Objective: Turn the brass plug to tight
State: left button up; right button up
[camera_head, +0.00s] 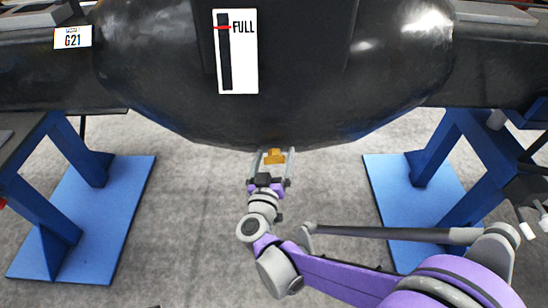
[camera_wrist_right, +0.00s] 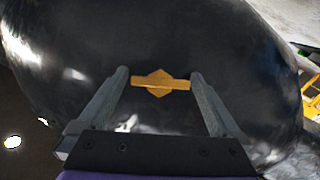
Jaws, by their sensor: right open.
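The brass plug (camera_head: 274,156) sits low on the underside of the large black casting (camera_head: 160,75). In the right wrist view the plug (camera_wrist_right: 160,83) shows a hexagonal body with a flat bar across it, lying level from left to right in the picture. My right gripper (camera_head: 271,155) is open, with one finger on each side of the plug. In the wrist view the fingertips (camera_wrist_right: 158,74) stand just outside the bar's ends, with small gaps visible. Whether the fingers reach the plug in depth is hard to tell. My left gripper is not in view.
A white gauge plate marked FULL (camera_head: 238,75) is on the casting's front, with a red line near its top. A label G21 (camera_head: 72,37) is at the left. Blue stands (camera_head: 120,200) (camera_head: 400,200) flank the open grey floor (camera_head: 190,230).

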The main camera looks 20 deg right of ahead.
jog(key=c, duration=1.3)
